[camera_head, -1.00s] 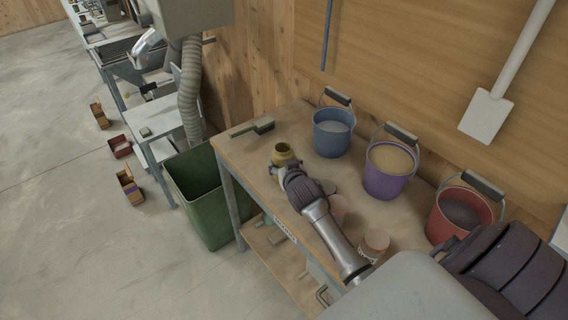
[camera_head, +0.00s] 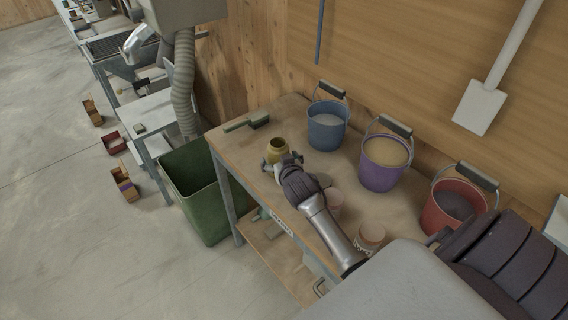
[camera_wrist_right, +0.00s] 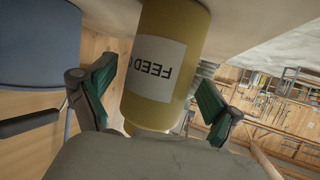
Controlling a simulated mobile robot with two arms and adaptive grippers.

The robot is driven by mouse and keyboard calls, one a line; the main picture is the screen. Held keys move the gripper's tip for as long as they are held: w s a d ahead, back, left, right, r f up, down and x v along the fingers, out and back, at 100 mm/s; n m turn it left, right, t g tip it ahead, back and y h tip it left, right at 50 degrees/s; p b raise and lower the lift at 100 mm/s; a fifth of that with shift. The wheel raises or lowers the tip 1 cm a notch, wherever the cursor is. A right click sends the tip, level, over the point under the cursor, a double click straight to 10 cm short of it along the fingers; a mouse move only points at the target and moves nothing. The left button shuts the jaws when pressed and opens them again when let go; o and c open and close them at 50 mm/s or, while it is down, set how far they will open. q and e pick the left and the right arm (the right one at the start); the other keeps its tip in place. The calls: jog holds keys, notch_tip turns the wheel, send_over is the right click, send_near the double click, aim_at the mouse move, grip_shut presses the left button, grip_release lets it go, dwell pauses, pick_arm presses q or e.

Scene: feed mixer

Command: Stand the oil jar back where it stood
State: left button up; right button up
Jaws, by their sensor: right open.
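The oil jar (camera_head: 278,149) is a yellow jar standing upright on the wooden bench (camera_head: 240,152), near its left end. In the right wrist view, which looks upside down, the oil jar (camera_wrist_right: 170,50) shows a white label reading "FEED" with the rest cut off by the curve. My right gripper (camera_head: 281,161) is open at the near side of the jar. In the right wrist view its fingers (camera_wrist_right: 156,82) lie apart, one on each side of the jar, with visible gaps. My left gripper is not in view.
A green-handled brush (camera_head: 247,123) lies behind the jar. Blue (camera_head: 327,127), purple (camera_head: 381,165) and red (camera_head: 447,208) buckets line the bench's back. A lidded tub (camera_head: 371,236) and other containers stand close to my right forearm. A green bin (camera_head: 200,195) is left of the bench.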

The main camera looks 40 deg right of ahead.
jog(key=v, duration=1.1)
jog(key=shift+s+b, duration=0.3)
jog(key=shift+b, duration=0.1)
